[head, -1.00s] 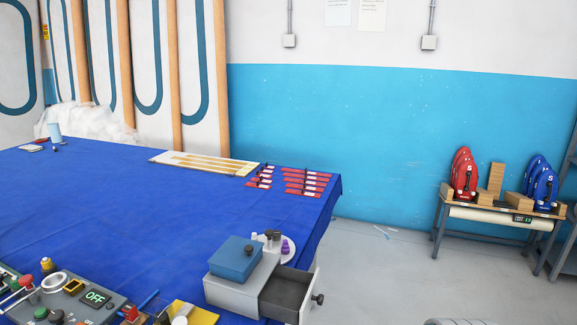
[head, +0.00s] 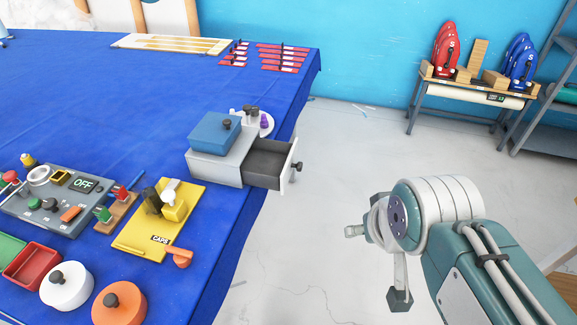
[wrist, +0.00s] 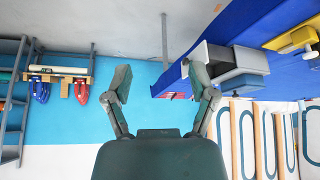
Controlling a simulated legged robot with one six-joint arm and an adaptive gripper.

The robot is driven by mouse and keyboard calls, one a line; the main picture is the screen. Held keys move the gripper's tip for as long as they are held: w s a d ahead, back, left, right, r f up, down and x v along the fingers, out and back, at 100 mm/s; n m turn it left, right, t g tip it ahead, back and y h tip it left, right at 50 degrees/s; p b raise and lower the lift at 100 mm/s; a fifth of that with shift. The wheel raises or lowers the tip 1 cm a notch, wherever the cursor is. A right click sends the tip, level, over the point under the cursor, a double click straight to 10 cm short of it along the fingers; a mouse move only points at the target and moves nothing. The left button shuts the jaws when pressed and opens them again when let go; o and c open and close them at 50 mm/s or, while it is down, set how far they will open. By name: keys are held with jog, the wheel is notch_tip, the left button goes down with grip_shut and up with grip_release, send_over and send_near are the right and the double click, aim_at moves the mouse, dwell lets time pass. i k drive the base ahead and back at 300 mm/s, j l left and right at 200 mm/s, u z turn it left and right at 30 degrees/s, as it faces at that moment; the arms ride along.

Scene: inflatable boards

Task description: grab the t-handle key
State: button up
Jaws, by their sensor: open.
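I cannot make out the t-handle key for certain. A small wooden block (head: 117,217) on the blue table holds small upright tools with red and green tops, too small to identify. Small items stand on a white round dish (head: 267,125) behind the grey drawer box, one of them purple. My gripper (head: 377,265) is over the floor to the right of the table, apart from everything. In the wrist view, which is upside down, my gripper (wrist: 160,82) has its two fingers spread wide with nothing between them.
The blue table (head: 110,75) bears a grey box with its drawer (head: 275,165) pulled out past the right edge, a yellow board (head: 150,225), a control panel (head: 50,205) and round lidded pots.

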aim_at(183, 257)
jog(key=u, duration=1.5)
jog(key=i+l+u, duration=0.25)
jog(key=i+j, duration=0.05)
jog(key=j, duration=0.05)
